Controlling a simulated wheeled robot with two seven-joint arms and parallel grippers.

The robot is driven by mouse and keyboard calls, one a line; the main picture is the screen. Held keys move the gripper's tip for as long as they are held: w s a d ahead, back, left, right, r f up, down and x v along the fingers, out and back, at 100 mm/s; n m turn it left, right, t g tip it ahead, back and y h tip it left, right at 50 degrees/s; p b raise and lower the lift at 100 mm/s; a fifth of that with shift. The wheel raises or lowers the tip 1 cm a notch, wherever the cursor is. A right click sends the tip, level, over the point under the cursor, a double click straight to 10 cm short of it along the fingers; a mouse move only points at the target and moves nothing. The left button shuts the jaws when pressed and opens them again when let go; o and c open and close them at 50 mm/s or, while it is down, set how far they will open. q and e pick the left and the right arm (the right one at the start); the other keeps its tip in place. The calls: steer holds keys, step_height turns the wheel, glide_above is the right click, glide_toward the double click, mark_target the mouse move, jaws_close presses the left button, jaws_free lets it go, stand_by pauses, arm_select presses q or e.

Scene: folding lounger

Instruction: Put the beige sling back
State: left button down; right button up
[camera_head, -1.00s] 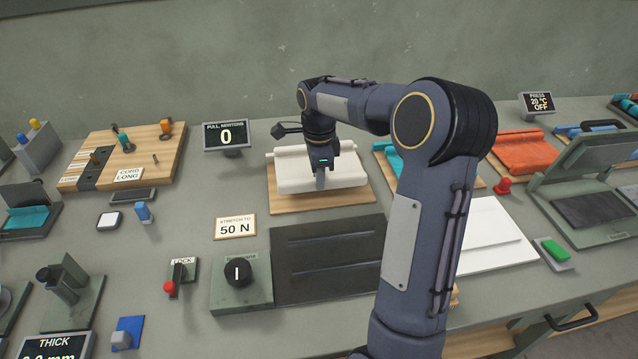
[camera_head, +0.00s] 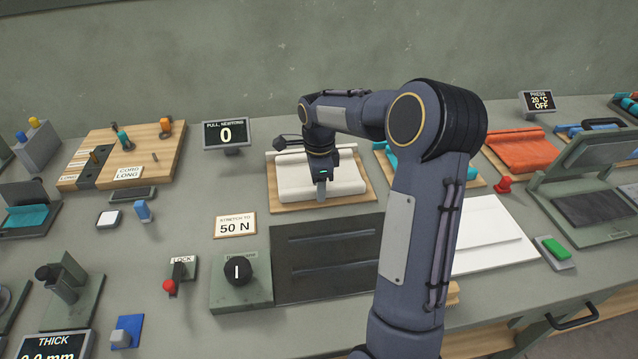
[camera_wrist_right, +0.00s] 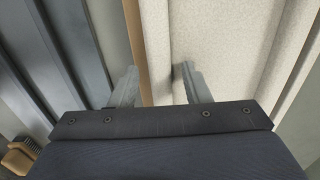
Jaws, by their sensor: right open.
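The beige sling (camera_head: 343,182), a pale cloth with rolled edges, lies on a wooden board (camera_head: 281,205) at the back middle of the bench. It also shows in the right wrist view (camera_wrist_right: 222,45). My right gripper (camera_head: 321,197) points down at the sling's front edge and hides part of it. In the wrist view the right gripper (camera_wrist_right: 158,85) is open. One finger is beside the sling's front roll; the other is outside the board's edge, over the dark side. Nothing shows held between them. My left gripper is out of view.
A dark grooved plate (camera_head: 325,262) lies just in front of the board. A "STRETCH TO 50 N" card (camera_head: 235,225) and a dial box (camera_head: 240,285) are to the left. An orange sling (camera_head: 522,152) and a press (camera_head: 590,190) are at right. My right arm crosses the middle.

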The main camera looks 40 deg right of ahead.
steer(key=shift+r, duration=0.1)
step_height(320, 180, up, 12)
steer(key=p, duration=0.1)
steer(key=s+a+r+n+t+y, duration=0.1)
steer(key=s+a+r+n+t, duration=0.15)
steer(key=s+a+n, duration=0.4)
steer(key=s+a+f+n+t+y, duration=0.1)
steer(key=s+a+f+n, duration=0.2)
steer(key=s+a+n, duration=0.3)
steer(key=s+a+f+n+t+y, duration=0.1)
steer(key=s+a+f+n, duration=0.3)
steer(key=s+n, duration=0.5)
steer(key=s+a+t, duration=0.1)
steer(key=s+a, duration=0.1)
steer(key=shift+s+a+n+y, duration=0.25)
steer(key=shift+a+n+y, duration=0.1)
steer(key=shift+a+y, duration=0.05)
